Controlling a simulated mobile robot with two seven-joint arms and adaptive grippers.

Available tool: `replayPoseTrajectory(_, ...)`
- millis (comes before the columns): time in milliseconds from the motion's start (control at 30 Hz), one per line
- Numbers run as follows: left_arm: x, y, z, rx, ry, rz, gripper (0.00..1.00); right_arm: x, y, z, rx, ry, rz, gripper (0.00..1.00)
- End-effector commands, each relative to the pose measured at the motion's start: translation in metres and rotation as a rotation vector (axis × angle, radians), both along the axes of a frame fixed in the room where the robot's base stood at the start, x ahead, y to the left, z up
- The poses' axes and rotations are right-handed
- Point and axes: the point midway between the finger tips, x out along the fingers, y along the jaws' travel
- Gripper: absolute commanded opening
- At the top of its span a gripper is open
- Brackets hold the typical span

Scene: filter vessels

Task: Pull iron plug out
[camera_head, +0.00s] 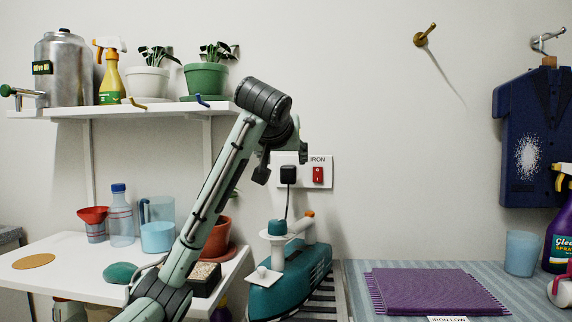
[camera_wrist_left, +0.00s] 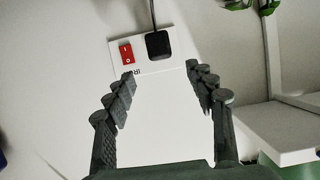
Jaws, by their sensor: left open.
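The black iron plug (camera_head: 288,174) sits in a white wall outlet plate (camera_head: 304,184) marked IRON, beside a red switch (camera_head: 318,174). In the left wrist view the plug (camera_wrist_left: 158,44) is beyond the fingertips, with its cord at the top edge. My left gripper (camera_head: 283,158) is open and empty, just in front of the outlet. The cord runs down toward the teal iron (camera_head: 290,283) standing on a rack. My right gripper is out of view.
A shelf (camera_head: 150,110) with potted plants and bottles is left of my arm. A white table (camera_head: 65,262) holds cups, a bottle and a pot. A purple mat (camera_head: 435,290) lies on the striped board (camera_head: 350,285).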

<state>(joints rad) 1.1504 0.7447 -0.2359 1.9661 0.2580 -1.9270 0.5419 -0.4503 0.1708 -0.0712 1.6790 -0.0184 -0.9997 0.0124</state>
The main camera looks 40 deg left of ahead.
Motion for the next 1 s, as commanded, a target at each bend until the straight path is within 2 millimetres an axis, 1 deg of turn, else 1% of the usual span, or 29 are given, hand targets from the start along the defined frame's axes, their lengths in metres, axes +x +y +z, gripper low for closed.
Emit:
replayPoseTrajectory(33, -0.008, -0.006, 0.004, 0.001, -0.003, -0.003, 0.55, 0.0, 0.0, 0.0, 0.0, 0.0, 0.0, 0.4)
replayPoseTrajectory(100, -0.017, -0.009, 0.012, 0.007, -0.007, 0.001, 0.55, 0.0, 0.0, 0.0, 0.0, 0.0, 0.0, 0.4)
replayPoseTrajectory(300, -0.03, -0.018, 0.015, 0.002, -0.001, 0.001, 0.55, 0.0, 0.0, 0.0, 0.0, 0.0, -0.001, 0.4)
replayPoseTrajectory(1000, -0.031, -0.019, 0.014, 0.0, 0.001, 0.0, 0.55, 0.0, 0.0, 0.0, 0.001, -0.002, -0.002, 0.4)
